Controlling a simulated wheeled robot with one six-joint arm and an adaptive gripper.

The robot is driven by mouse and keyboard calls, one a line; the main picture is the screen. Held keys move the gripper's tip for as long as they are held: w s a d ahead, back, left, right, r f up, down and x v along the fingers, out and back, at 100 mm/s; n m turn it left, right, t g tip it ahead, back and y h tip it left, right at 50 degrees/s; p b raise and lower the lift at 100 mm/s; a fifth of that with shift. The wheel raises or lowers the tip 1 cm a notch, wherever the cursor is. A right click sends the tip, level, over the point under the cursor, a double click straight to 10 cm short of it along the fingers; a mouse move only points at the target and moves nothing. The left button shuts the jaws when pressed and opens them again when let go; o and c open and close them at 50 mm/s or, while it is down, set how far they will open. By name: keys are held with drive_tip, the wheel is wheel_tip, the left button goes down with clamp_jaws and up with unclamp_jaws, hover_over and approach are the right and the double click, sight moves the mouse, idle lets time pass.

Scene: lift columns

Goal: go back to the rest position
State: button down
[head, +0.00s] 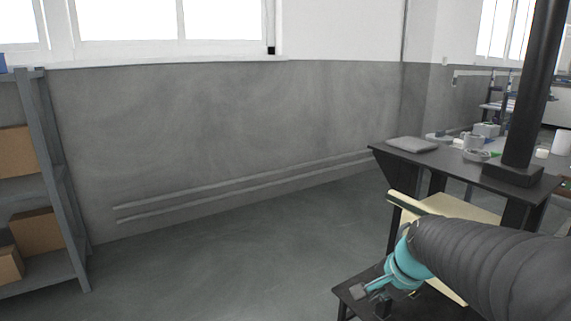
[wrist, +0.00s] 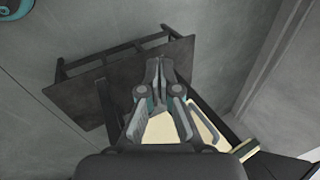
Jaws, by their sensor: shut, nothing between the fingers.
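My gripper (wrist: 155,66) is shut and empty, its fingertips together in the middle of the wrist view. In the head view my gripper (head: 366,288) shows small at the lower right, at the end of my arm with its dark sleeve and teal joint. It appears over or beside a low dark step (head: 350,296). In the wrist view a dark flat top with legs (wrist: 90,92) lies beyond and below the fingertips. I cannot tell the distance between them.
A black table (head: 405,155) with a grey cushion (head: 412,144) and cups (head: 472,141) stands at the right. A cream board (head: 455,208) is under it, close to my arm. A shelf (head: 62,180) with boxes (head: 37,231) stands at the left. The middle floor is clear.

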drive_tip(key=s+a+r+n+h, duration=0.1)
drive_tip(key=s+n, duration=0.5)
drive_tip(key=s, duration=0.2)
drive_tip(key=s+a+r+n, duration=0.1)
drive_tip(key=s+a+n, duration=0.1)
drive_tip(key=s+n, duration=0.4)
drive_tip(key=shift+s+r+n+t+h, duration=0.3)
drive_tip(key=shift+s+t+h, duration=0.1)
drive_tip(key=shift+s, duration=0.7)
